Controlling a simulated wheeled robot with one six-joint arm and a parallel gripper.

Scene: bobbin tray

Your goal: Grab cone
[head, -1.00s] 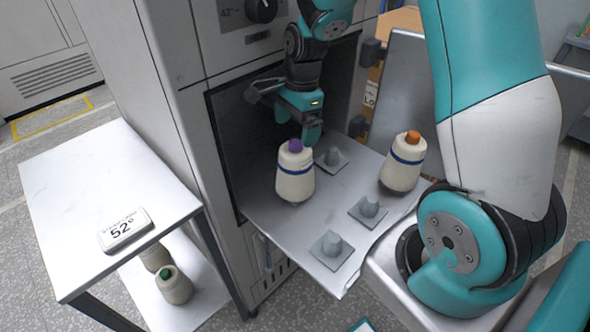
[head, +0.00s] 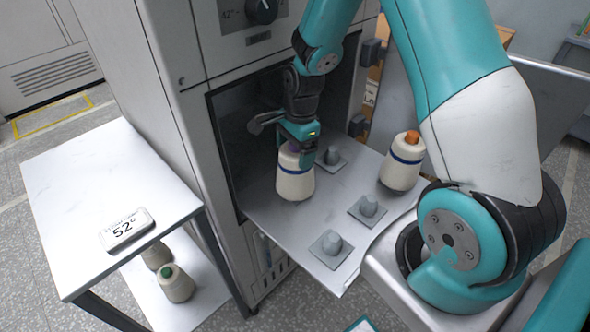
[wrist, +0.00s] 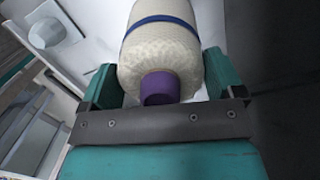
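A cream yarn cone (head: 295,182) with a blue band and a purple tube top stands upright on the metal tray (head: 290,222) in front of the open cabinet. My gripper (head: 297,155) is right over its top and hides most of the purple tip in the head view. In the wrist view the cone (wrist: 160,50) lies between the two widely spread teal fingers (wrist: 163,80), its purple tip toward the palm. I see no clear grip on it. A second cream cone (head: 401,165) with an orange top and blue band stands at the tray's right.
Several empty grey pegs (head: 331,242) stand on the tray. A white side table (head: 105,185) at left bears a 52° sign (head: 127,230). Cones, one green-topped (head: 175,283), sit on its lower shelf. The cabinet wall (head: 190,120) stands close left of my gripper.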

